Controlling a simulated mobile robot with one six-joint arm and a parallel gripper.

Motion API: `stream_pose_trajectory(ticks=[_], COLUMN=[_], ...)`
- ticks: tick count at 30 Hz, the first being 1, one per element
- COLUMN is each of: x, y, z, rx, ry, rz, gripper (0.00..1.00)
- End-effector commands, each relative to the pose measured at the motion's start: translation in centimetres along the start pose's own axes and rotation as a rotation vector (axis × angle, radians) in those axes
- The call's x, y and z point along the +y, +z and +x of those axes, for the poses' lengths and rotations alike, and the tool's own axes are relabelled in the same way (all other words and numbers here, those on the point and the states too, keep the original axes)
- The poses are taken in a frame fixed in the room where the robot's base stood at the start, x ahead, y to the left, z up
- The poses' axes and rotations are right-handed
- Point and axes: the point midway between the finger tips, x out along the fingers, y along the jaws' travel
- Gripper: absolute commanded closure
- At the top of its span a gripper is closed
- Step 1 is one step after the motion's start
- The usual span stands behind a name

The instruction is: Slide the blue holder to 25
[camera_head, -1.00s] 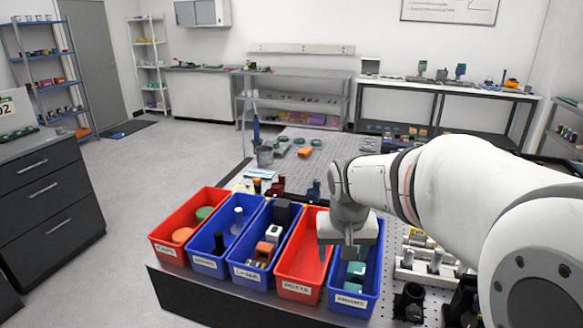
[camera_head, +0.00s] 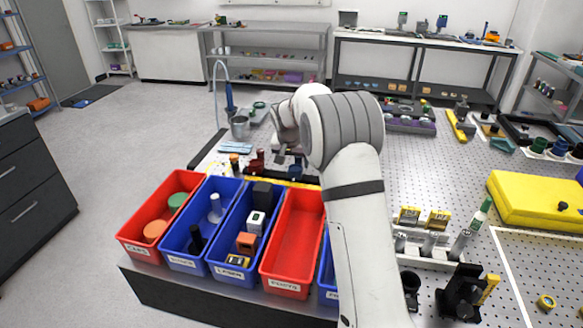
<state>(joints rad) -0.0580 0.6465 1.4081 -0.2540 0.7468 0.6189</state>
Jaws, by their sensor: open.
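A small dark blue holder (camera_head: 295,171) stands behind the bins, at a rail with a yellow strip (camera_head: 290,182) that looks like a scale. Its numbers are too small to read, so I cannot tell where 25 lies. A dark red holder (camera_head: 257,163) and a small orange one (camera_head: 234,162) stand to its left. My gripper (camera_head: 289,154) is open, just above and behind the blue holder in the picture. The fingers are small and partly hidden by my arm; I cannot tell whether they touch the holder.
Red and blue bins (camera_head: 292,240) stand in a row in front of the rail; my arm covers part of the rightmost. A grey bucket (camera_head: 240,127) stands behind. A yellow box (camera_head: 535,200) lies at right on the perforated table (camera_head: 430,180).

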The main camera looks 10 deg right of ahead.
Motion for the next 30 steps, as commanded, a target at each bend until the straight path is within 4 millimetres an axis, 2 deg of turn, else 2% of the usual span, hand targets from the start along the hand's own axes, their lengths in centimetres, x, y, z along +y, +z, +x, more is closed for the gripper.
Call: stream_pose_trajectory(ticks=[6, 10, 21, 30], x=[-0.2, -0.3, -0.4, -0.4], y=[0.1, 0.2, 0.2, 0.2], z=[3.5, 4.9, 5.6, 5.6], rx=[-0.003, -0.002, -0.001, -0.001], ry=[-0.001, -0.001, -0.003, -0.003], rz=[-0.003, -0.004, -0.006, -0.007], gripper=[0.35, 0.35, 0.35, 0.59])
